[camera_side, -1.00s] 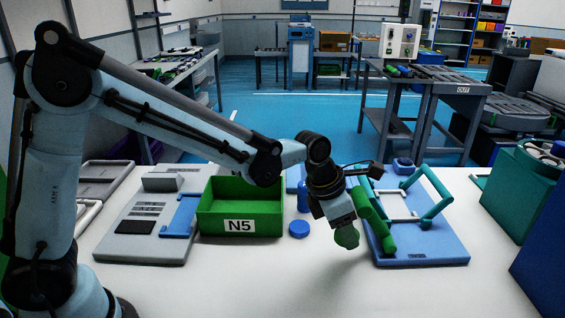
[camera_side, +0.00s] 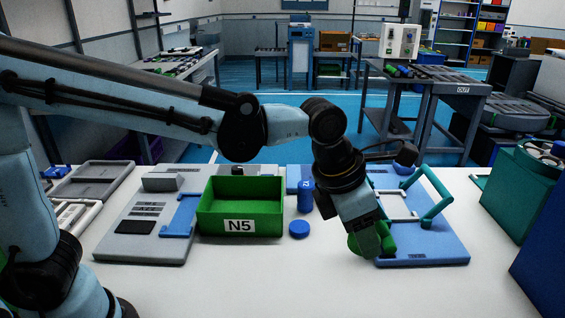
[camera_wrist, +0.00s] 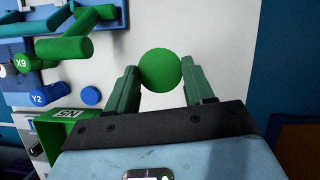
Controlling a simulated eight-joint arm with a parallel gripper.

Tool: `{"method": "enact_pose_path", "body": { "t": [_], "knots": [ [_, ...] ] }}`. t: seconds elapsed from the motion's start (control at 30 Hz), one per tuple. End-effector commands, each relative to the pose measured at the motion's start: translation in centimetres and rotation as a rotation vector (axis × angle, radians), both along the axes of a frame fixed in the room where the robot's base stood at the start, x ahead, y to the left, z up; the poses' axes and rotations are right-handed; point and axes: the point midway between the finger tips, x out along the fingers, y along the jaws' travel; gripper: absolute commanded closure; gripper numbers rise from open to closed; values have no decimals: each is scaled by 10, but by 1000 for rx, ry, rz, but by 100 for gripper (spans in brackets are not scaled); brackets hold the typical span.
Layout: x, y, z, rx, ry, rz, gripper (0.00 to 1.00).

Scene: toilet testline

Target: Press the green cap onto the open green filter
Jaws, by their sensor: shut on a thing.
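My gripper (camera_side: 370,246) is shut on the round green cap (camera_wrist: 160,69), which sits between the two green fingers in the wrist view. Whether cap and filter line up cannot be told.
The blue fixture (camera_side: 440,245) carries a green handle (camera_side: 437,207). To the left stand a blue cylinder (camera_side: 305,196), a blue cap (camera_side: 299,229) and the green N5 box (camera_side: 240,210). The white table front is clear. A teal box (camera_side: 524,190) stands at right.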

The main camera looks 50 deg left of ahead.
Motion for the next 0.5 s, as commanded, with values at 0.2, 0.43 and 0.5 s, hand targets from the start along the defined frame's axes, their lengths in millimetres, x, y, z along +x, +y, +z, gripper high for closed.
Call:
{"method": "enact_pose_path", "body": {
  "t": [0.2,0.43,0.5],
  "knots": [
    [0,0,36,0,0,0,76],
    [31,11,52,4,4,3,76],
    [45,17,55,6,7,0,76]
  ]
}}
